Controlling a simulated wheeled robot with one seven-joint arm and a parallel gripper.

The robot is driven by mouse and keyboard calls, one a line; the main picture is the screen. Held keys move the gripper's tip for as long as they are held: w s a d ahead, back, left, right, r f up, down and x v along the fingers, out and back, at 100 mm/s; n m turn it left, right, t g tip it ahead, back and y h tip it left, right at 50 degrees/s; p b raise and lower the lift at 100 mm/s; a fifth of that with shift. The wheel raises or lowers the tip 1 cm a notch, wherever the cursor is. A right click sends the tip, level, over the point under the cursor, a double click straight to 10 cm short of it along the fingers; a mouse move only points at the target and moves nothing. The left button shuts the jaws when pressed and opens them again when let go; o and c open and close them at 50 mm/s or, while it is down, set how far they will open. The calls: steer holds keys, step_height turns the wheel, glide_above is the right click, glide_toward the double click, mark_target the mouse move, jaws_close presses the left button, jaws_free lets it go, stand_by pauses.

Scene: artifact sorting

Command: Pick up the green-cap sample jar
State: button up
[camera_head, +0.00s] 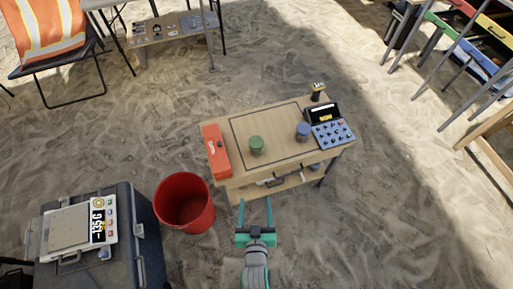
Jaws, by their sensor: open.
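The green-cap sample jar (256,145) stands upright on the small wooden table (285,172), left of the table's middle. A similar jar with a blue cap (302,131) stands to its right. My gripper (255,207) is low in the picture, in front of the table's near edge. Its two teal fingers are spread wide and point toward the table. Nothing is between them. The gripper is apart from both jars.
On the table, an orange-red box (216,150) lies at the left, and a blue keypad device (331,133) and a small dark jar (317,91) are at the right. A red bucket (184,202) and a dark case with a scale (68,228) stand left. Sand around is open.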

glide_toward(255, 150)
steer(key=s+f, duration=0.2)
steer(key=s, duration=0.3)
steer(key=shift+m+g+h, duration=0.3)
steer(key=shift+m+h, duration=0.2)
steer(key=shift+h, duration=0.1)
steer(key=w, duration=1)
steer(key=shift+w+a+r, duration=0.15)
steer(key=shift+w+a, duration=0.05)
steer(key=shift+a, duration=0.05)
steer(key=x, duration=0.5)
steer(key=shift+w, duration=0.15)
steer(key=shift+x, duration=2.85)
steer(key=shift+d, duration=0.2)
steer(key=c, duration=1.2)
steer(key=shift+a, duration=0.1)
steer(key=shift+c, duration=0.3)
